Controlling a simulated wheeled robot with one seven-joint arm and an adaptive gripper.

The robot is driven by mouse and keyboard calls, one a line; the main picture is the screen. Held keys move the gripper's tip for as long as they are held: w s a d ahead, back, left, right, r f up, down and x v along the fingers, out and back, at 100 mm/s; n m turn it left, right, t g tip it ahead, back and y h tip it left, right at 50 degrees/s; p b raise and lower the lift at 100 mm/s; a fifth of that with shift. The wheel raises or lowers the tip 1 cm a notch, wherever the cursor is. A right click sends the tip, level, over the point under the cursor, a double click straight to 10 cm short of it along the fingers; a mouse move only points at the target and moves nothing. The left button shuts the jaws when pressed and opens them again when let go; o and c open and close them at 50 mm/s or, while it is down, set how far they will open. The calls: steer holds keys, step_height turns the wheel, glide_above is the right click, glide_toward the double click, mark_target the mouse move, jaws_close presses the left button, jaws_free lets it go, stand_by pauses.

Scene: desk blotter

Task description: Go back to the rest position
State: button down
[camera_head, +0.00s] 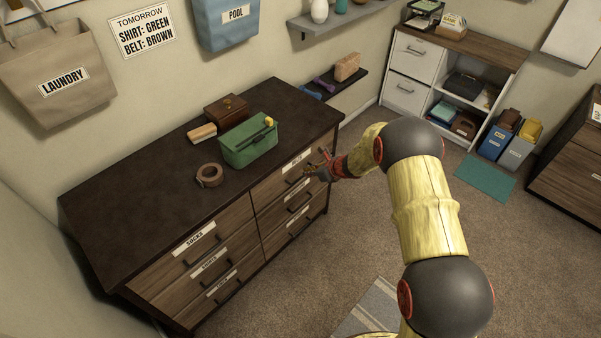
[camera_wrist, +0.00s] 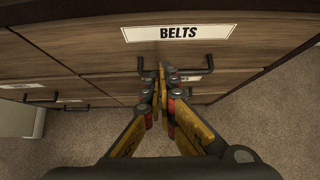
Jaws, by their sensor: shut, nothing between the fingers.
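My gripper (camera_head: 318,173) is in front of the top right drawer of the dark dresser (camera_head: 120,205) in the head view. In the wrist view my gripper (camera_wrist: 163,72) is shut and empty, with its fingertips close to the dark handle (camera_wrist: 200,70) of the drawer labelled BELTS (camera_wrist: 178,33). Whether the fingertips touch the handle I cannot tell. The drawer fronts in view look closed.
On the dresser top are a green box (camera_head: 249,140), a brown wooden box (camera_head: 227,108) and a coiled brown belt (camera_head: 210,175). A white cabinet (camera_head: 410,70) stands at the back right. Carpet (camera_head: 350,235) is clear before the dresser.

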steer(key=p+v, duration=0.1)
steer(key=v, duration=0.6)
steer(key=shift+d+p, duration=0.2)
steer(key=shift+p, duration=0.15)
steer(key=s+a+f+n+g, duration=0.1)
steer(key=s+a+n+g, duration=0.15)
steer(key=s+n, duration=0.55)
steer(key=s+r+n+g, duration=0.3)
steer(key=s+r+n, duration=0.4)
steer(key=s, duration=0.4)
steer(key=s+d+r+n+t+h, duration=0.1)
steer(key=s+d+r+n, duration=0.3)
steer(key=s+r, duration=0.4)
steer(key=s+d+r+n+t+h, duration=0.2)
steer(key=s+d+r+n+h, duration=0.1)
steer(key=s+r, duration=0.5)
steer(key=s+d+r+n+t+h, duration=0.1)
steer(key=s+d+r+n+h, duration=0.1)
steer(key=s+d+r+n, duration=0.3)
steer(key=s+d+r, duration=0.1)
steer(key=s+r, duration=0.2)
steer(key=r, duration=0.4)
steer(key=shift+r+t, duration=0.2)
steer(key=shift+t, duration=0.15)
